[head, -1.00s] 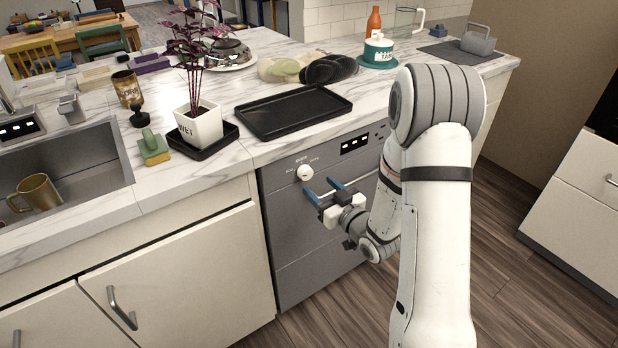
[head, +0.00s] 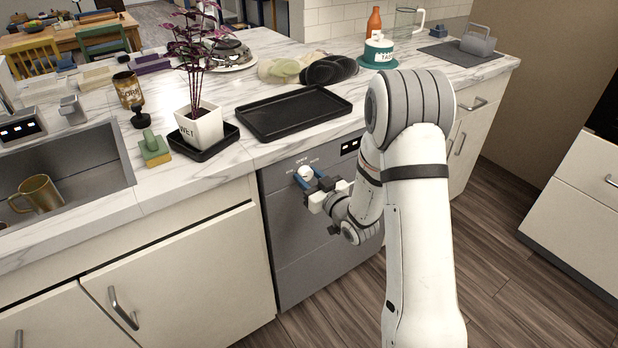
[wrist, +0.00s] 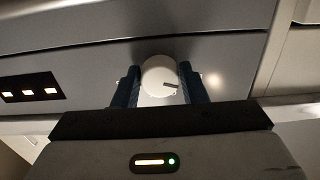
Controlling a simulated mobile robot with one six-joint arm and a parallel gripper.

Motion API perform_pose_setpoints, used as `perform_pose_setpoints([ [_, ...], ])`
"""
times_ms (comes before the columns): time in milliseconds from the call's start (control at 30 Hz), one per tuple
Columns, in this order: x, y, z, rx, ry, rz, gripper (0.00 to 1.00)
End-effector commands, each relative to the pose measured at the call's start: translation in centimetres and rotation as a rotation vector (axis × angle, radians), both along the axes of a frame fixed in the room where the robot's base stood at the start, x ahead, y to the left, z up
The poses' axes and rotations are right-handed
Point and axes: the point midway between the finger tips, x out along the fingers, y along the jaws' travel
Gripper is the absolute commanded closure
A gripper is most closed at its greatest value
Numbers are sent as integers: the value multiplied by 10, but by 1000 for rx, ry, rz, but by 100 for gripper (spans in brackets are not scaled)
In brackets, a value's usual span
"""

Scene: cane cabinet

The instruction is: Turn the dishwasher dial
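The dial (head: 306,173) is a round white knob on the upper front of the grey dishwasher (head: 300,237), with printed labels around it. In the wrist view the dial (wrist: 159,77) shows a dark pointer mark toward its right side. My gripper (head: 308,180) has blue fingers and is at the dishwasher front. In the wrist view my gripper's fingers (wrist: 160,85) stand on both sides of the dial, open, with the dial between them. I cannot see a firm grip on it. The arm hides part of the dishwasher's right side.
A lit display (head: 350,146) sits right of the dial. A sink (head: 90,167) is at the left. The floor ahead is clear.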

Motion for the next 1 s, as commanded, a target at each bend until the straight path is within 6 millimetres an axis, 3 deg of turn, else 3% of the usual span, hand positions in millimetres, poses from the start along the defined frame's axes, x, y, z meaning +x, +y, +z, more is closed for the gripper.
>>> perform_pose_setpoints([
  [300,0,0,0,0,0,0,85],
  [667,0,0,-2,66,39,0,85],
  [1000,-1,1,-2,297,174,1,85],
])
